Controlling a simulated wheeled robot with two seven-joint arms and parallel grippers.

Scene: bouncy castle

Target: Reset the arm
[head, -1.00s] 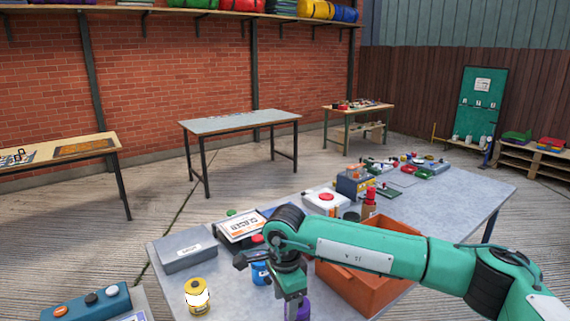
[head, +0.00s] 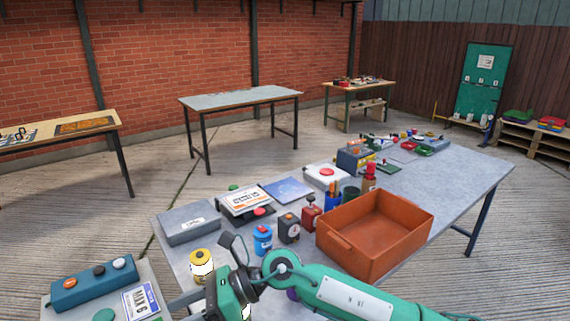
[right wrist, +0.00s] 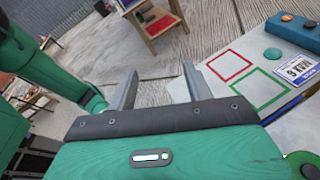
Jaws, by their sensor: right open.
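My right arm (head: 345,293) comes in from the lower right in the head view, low across the front of the grey worktable (head: 440,185). My right gripper (head: 187,299) points left there, near the table's front edge and partly cut by the frame. In the right wrist view the right gripper (right wrist: 158,90) has its two grey fingers spread apart with nothing between them. Floor and part of a light panel with red and green outlined squares (right wrist: 250,80) lie beyond the fingers. My left gripper is in neither view.
An orange bin (head: 360,263), seemingly empty, stands close behind my arm. A yellow can (head: 201,265), blue jar (head: 262,240) and grey box (head: 188,224) stand behind the gripper. A blue button box (head: 94,283) is at left.

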